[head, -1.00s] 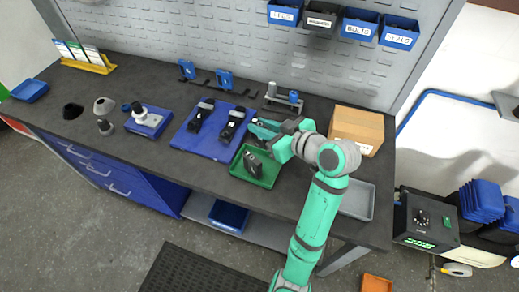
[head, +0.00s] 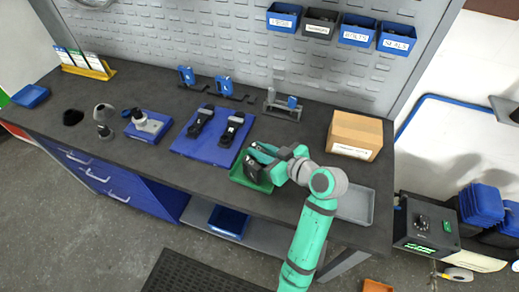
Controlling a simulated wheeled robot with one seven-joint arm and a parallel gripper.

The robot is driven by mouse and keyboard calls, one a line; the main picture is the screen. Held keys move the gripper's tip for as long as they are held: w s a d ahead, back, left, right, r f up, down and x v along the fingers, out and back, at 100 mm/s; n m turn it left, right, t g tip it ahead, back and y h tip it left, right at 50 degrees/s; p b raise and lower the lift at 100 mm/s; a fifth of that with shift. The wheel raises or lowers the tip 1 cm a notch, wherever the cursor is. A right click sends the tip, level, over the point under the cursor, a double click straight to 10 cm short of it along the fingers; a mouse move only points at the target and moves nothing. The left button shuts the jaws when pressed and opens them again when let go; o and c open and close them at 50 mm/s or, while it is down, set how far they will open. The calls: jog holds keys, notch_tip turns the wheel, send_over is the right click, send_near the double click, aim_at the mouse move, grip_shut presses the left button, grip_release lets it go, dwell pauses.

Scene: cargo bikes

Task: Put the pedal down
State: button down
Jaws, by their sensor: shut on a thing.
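My gripper (head: 258,160) is over the green tray (head: 265,188) at the front of the workbench. It is shut on a dark pedal (head: 253,170), which is at the tray, low down. The arm and gripper cover part of the pedal and the tray's right side. I cannot tell whether the pedal touches the tray floor. Two more black pedals, a left one (head: 201,122) and a right one (head: 231,130), lie apart on the blue mat (head: 190,148) left of the tray.
A cardboard box (head: 355,135) stands to the right and a grey tray (head: 355,205) lies in front of it. A grey fixture (head: 283,108) stands behind the gripper. A blue block with a white-topped part (head: 148,125) sits left of the mat.

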jog(key=shift+f, duration=0.15)
jog(key=c, duration=1.9)
grip_release()
jog(key=shift+r, duration=0.2)
jog(key=v, duration=1.2)
jog(key=shift+s, duration=0.1)
